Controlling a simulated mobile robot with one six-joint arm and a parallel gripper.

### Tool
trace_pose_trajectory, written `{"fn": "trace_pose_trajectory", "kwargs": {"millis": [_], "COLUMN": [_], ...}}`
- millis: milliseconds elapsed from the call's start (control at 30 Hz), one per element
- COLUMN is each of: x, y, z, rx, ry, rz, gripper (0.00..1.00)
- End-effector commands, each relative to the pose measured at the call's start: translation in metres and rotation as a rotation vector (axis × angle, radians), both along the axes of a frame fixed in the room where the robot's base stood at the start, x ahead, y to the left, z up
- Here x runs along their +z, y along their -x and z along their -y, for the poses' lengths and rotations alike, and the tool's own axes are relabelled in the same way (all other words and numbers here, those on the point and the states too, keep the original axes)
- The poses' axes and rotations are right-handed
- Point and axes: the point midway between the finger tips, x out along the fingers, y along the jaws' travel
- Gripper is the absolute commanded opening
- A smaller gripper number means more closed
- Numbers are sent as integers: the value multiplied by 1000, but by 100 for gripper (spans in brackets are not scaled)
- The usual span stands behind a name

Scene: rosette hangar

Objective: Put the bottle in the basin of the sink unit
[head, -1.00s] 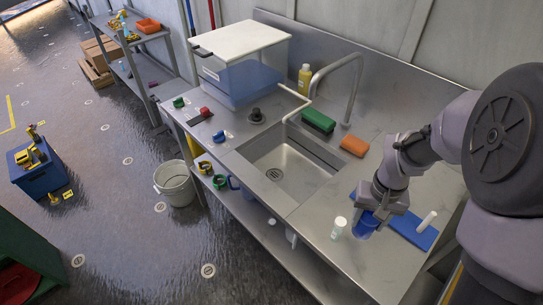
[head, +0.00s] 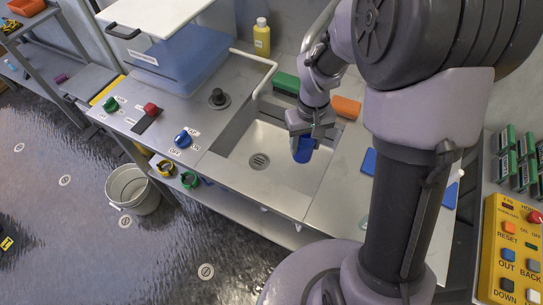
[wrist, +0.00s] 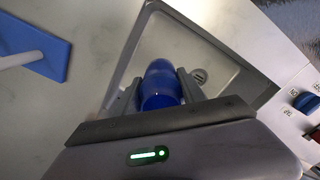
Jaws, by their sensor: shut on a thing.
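A blue bottle (head: 303,151) is in my gripper (head: 304,143), at the right side of the basin (head: 235,168) in the head view. In the wrist view the bottle (wrist: 160,84) sits between the two fingers of my gripper (wrist: 159,92), which are shut on it. Behind it the wrist view shows the basin (wrist: 215,97) and its drain (wrist: 199,76). The bottle appears to be above the basin; its exact height over the floor of the basin I cannot tell. The sink unit's counter (head: 207,105) surrounds the basin.
A bent faucet pipe (head: 262,69) reaches over the basin's back left. A green sponge (head: 286,83) and an orange sponge (head: 346,107) lie behind the basin. A yellow bottle (head: 262,38) stands at the back. A blue knob (head: 183,139) is on the counter to the left.

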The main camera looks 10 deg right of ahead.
Motion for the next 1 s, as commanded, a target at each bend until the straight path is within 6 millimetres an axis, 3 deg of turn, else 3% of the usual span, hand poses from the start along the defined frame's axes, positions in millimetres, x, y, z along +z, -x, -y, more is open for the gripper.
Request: {"fn": "trace_pose_trajectory", "kwargs": {"millis": [33,467,533,633,900,1000], "x": [13,69,43,22,-16,-45], "y": [-1,-8,-7,-7,-7,-6], "z": [1,13,13,13,13,12], "rx": [45,558,568,566,563,564], "ry": [0,-1,-1,-1,-2,-3], "rz": [0,-2,-3,-3,-3,-5], "gripper": [9,9,9,9,9,9]}}
